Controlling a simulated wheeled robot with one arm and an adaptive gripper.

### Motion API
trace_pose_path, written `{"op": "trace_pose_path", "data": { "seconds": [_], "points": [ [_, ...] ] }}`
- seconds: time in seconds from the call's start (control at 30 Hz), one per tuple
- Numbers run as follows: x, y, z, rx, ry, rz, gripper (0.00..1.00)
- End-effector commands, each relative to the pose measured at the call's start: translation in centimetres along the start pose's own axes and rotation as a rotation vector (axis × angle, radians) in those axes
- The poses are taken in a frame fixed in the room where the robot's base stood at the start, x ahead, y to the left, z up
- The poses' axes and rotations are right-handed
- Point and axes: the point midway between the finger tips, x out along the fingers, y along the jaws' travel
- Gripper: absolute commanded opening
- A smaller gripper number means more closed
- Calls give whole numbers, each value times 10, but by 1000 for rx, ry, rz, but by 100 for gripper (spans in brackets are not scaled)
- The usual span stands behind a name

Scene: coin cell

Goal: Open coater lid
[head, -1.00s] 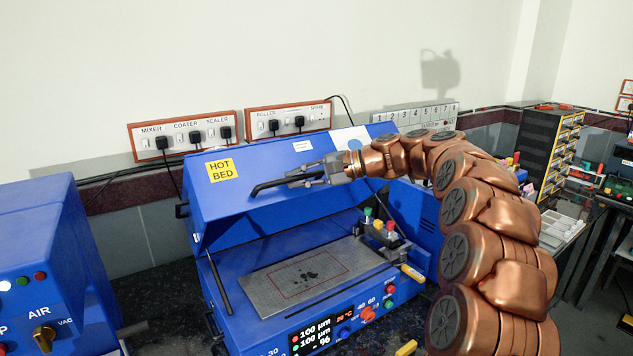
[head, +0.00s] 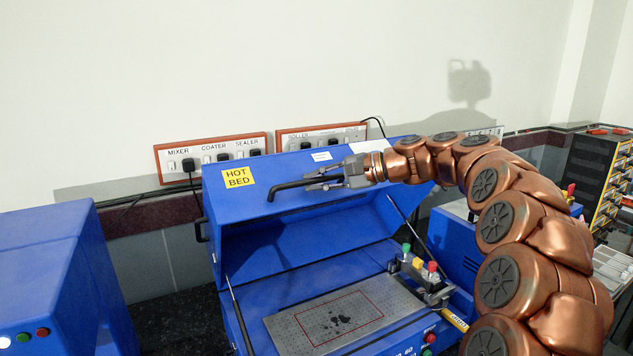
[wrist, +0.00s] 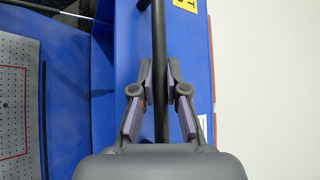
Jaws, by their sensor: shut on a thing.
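The blue coater lid (head: 305,172) with the yellow HOT BED label is raised, tilted back above the coater's bed. Its black bar handle (head: 288,188) runs along the front face. My gripper (head: 325,181) is at the handle's right part. In the wrist view my gripper (wrist: 160,88) has its two fingers shut on either side of the black handle (wrist: 160,60). The perforated grey bed plate (head: 300,314) with a red rectangle and dark spots lies exposed below the lid. A thin stay rod shows at each side of the opening.
Small red, yellow and green capped parts (head: 418,259) stand at the bed's right edge. Another blue machine (head: 55,270) stands to the left, with a gap between. Switch panels with plugs (head: 212,157) are on the wall behind. A black drawer cabinet (head: 590,175) stands at right.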

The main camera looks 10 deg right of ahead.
Motion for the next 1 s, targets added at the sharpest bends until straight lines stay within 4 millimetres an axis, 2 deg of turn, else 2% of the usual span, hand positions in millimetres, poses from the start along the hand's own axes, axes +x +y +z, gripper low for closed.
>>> {"op": "trace_pose_path", "data": {
  "seconds": [0.07,0.1,0.3,0.7,0.87,1.0],
  "points": [
    [1,1,2,0,-5,4,0],
    [1,1,1,0,-4,4,17],
    [-1,1,0,1,-1,2,38],
    [-4,0,0,0,-1,2,39],
    [-25,0,-1,1,2,-1,39],
    [-52,0,0,0,1,0,39]
  ]
}}
